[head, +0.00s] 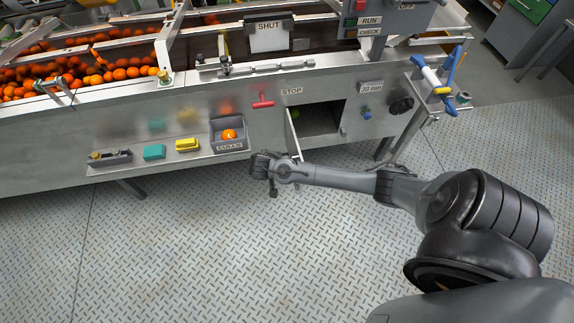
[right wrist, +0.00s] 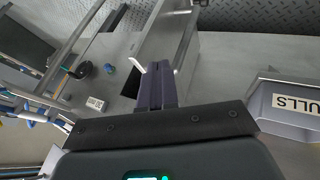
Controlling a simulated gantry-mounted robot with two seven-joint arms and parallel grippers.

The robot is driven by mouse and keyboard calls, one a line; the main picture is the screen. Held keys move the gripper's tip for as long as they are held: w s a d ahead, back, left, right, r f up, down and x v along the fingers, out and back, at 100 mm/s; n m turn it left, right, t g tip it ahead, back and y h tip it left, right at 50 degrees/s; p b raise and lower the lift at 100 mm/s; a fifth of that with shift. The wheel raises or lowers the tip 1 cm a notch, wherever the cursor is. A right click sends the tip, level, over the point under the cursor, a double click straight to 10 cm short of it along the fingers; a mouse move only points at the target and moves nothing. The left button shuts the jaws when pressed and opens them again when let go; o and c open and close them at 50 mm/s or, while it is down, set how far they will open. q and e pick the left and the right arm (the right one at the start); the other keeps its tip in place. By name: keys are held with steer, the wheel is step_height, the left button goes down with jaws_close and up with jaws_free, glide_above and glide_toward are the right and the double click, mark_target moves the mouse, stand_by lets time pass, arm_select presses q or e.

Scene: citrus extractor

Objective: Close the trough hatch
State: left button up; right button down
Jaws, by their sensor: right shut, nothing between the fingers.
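A compartment in the machine's front panel stands open, with a dark opening (head: 322,119) and a thin pale door (head: 293,136) swung outward at its left edge. I take this door to be the trough hatch. A small green thing shows inside the opening. My right gripper (head: 262,166) is in front of the panel, low and to the left of the door. In the right wrist view its dark fingers (right wrist: 155,85) are together and empty, near a pale panel edge (right wrist: 184,45); I cannot tell whether they touch it. My left gripper is not in view.
A culls bin (head: 229,145) with an orange fruit sits left of my right gripper, beside a yellow block (head: 187,145) and a teal block (head: 154,152). A red handle (head: 263,102) and blue knob (head: 366,113) protrude from the panel. The plated floor (head: 230,250) is clear.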

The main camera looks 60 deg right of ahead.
steer(key=b+x, duration=0.2)
steer(key=x, duration=0.5)
steer(key=shift+d+f, duration=0.25)
steer(key=shift+s, duration=0.1)
